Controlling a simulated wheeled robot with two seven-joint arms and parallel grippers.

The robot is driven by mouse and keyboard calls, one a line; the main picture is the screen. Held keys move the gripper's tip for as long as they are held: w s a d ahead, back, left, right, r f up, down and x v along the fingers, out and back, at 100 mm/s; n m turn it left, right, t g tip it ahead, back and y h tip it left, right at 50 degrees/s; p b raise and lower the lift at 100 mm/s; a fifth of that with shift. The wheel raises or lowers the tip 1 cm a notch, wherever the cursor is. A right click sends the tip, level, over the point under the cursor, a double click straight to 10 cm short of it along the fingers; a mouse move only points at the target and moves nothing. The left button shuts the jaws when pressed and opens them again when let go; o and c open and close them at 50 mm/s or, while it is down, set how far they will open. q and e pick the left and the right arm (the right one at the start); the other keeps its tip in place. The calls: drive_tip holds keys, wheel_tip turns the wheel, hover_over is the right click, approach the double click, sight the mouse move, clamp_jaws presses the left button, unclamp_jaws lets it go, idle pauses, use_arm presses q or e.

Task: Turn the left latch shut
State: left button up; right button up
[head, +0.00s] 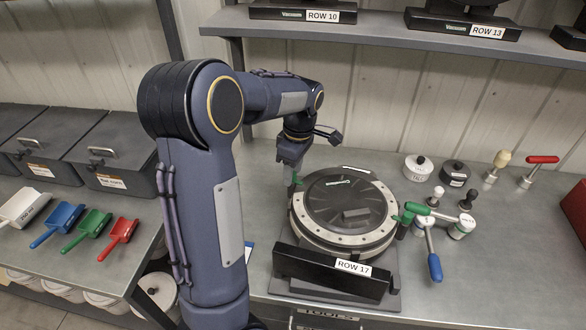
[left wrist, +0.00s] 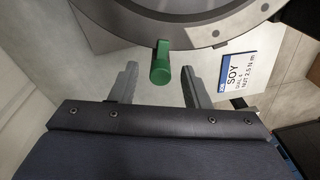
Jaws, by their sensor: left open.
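The seed meter (head: 381,232) is a round housing with a dark lid (head: 335,188) and a pale ring, standing on the bench. The left latch (left wrist: 161,64) is a green handle at the rim of the housing. In the head view a bit of its green (head: 297,181) shows below my gripper. My left gripper (head: 292,168) is at the left side of the meter. In the left wrist view my left gripper (left wrist: 158,82) is open, one finger on each side of the green handle, with gaps visible. Whether the latch is shut is unclear. My right gripper is out of view.
A green-handled latch (head: 411,211) sits on the meter's right. A black ROW 17 bar (head: 330,273) lies in front. A blue-handled tool (head: 434,264) and several small parts stand to the right. A SOY card (left wrist: 237,70) lies near the gripper. A shelf (head: 400,37) hangs behind.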

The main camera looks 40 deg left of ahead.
use_arm(q)
drive_tip(key=r, duration=0.7)
drive_tip(key=shift+w+d+r+b, duration=0.2)
drive_tip(key=shift+w+r+b, duration=0.1)
drive_tip(key=shift+w+r, duration=0.1)
drive_tip(key=s+d+f+m+t+h, duration=0.1)
drive_tip(key=s+d+m+t+h, duration=0.1)
drive_tip(key=s+d+m, duration=0.6)
drive_tip(key=s+d+f+m+t+h, duration=0.2)
drive_tip(key=s+d+m+t, duration=0.2)
drive_tip(key=s+d+m, duration=0.3)
drive_tip(key=s+m, duration=0.3)
drive_tip(key=s, duration=0.3)
drive_tip(key=shift+d+f+m+t, duration=0.2)
drive_tip(key=shift+d+m+t, duration=0.2)
